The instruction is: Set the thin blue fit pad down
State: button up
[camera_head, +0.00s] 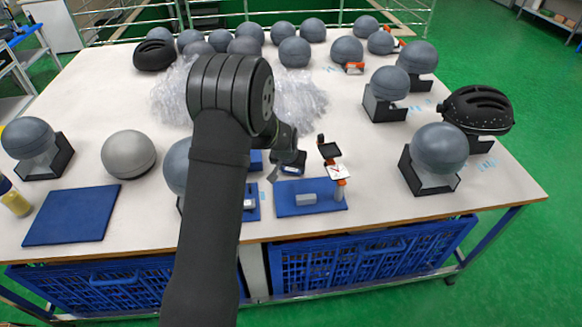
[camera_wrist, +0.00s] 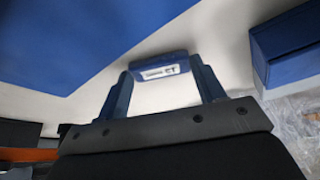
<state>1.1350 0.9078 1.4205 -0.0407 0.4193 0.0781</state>
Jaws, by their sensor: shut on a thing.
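The thin blue fit pad (camera_wrist: 160,66) is between the two fingertips of my gripper (camera_wrist: 162,72) in the wrist view. It has a white label with dark lettering facing the camera. My gripper is shut on it. In the head view my gripper (camera_head: 288,163) is over the front middle of the white table, behind a blue mat (camera_head: 285,207). My arm hides part of the area to its left. I cannot tell whether the pad touches the table.
The blue mat bears a small grey block (camera_head: 306,199). A small stand with an orange post (camera_head: 340,187) is right of my gripper. Grey domes on black stands, a black helmet (camera_head: 477,110) and clear plastic wrap (camera_head: 300,97) surround the area. Another blue mat (camera_head: 72,215) lies bare at left.

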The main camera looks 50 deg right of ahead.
jog(key=shift+f, duration=0.1)
jog(key=o, duration=0.9)
jog(key=shift+o, duration=0.2)
jog(key=v, duration=1.1)
jog(key=shift+r, duration=0.4)
jog(key=shift+a+r, duration=0.15)
jog(key=shift+r, duration=0.1)
jog(key=c, duration=0.6)
